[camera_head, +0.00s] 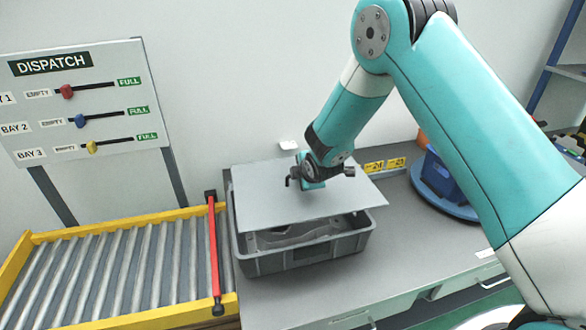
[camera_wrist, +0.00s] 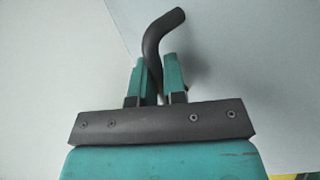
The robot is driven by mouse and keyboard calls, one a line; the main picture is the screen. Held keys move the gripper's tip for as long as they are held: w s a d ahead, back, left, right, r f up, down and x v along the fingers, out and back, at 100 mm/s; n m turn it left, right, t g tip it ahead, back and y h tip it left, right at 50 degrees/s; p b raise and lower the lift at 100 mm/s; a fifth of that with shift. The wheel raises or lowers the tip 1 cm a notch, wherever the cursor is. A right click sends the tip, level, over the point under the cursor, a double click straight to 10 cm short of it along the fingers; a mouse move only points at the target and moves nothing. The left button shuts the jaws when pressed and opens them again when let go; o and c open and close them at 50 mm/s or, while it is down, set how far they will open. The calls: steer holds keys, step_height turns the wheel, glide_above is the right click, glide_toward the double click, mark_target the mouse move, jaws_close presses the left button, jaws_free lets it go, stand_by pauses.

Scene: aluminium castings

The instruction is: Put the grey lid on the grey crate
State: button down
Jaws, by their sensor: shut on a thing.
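The grey lid (camera_head: 262,197) is a flat light grey plate in the head view, held above the grey crate (camera_head: 262,263). It is tilted and turned relative to the crate, and a gap shows at the front with the crate's inside visible. My gripper (camera_head: 308,180) is over the lid, shut on its dark handle. In the wrist view the two teal fingers (camera_wrist: 160,80) close around the dark curved handle (camera_wrist: 157,38), with the lid's pale surface (camera_wrist: 210,60) behind. Whether the lid's back edge touches the crate is hidden.
A yellow-framed roller conveyor (camera_head: 110,265) with a red bar (camera_head: 214,255) lies left of the crate. A dispatch board (camera_head: 80,100) stands behind it. A blue bin on a round blue turntable (camera_head: 445,192) is at the right. Grey bench top (camera_head: 400,255) is clear right of the crate.

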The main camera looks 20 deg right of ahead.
mark_target(298, 185)
steer(key=shift+a, duration=1.05)
steer(key=f+b, duration=0.1)
steer(key=f, duration=0.1)
steer(key=f+b, duration=0.1)
steer(key=b, duration=0.1)
steer(key=shift+s+d+f+b, duration=0.1)
steer(key=shift+d+f+b, duration=0.1)
steer(key=shift+f+b, duration=0.9)
steer(key=shift+f, duration=0.25)
steer(key=shift+f+b, duration=1.1)
steer(key=shift+b, duration=0.2)
steer(key=c, duration=1.1)
jaws_free()
steer(key=shift+s, duration=0.1)
steer(key=b+v, duration=0.3)
steer(key=v, duration=1.4)
steer(key=shift+s+r+b, duration=0.1)
steer(key=shift+r+b, duration=0.15)
steer(key=shift+b, duration=0.05)
